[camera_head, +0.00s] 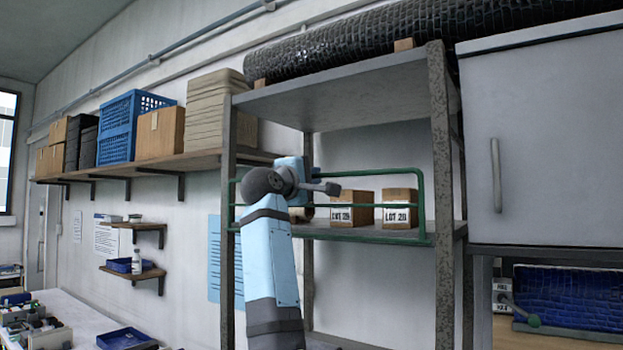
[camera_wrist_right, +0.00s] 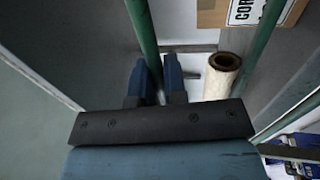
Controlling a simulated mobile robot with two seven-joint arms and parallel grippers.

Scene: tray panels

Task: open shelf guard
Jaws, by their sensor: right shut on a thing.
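The shelf guard (camera_head: 421,205) is a green tube frame across the front of the middle shelf of a grey metal rack. Its upper and lower rails show to the right of my right arm, and short pieces show at the left post. My right gripper (camera_head: 308,186) is at the guard's left part, its fingers mostly hidden by the hand. In the right wrist view my fingers (camera_wrist_right: 156,82) are shut on a green bar of the guard (camera_wrist_right: 143,30). My left gripper is not in view.
Boxes labelled LOT (camera_head: 400,208) stand on the shelf behind the guard. A pale roll (camera_wrist_right: 222,77) lies close right of my fingers in the wrist view. A grey cabinet (camera_head: 545,140) is right of the rack, and a loaded wall shelf (camera_head: 110,170) is left.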

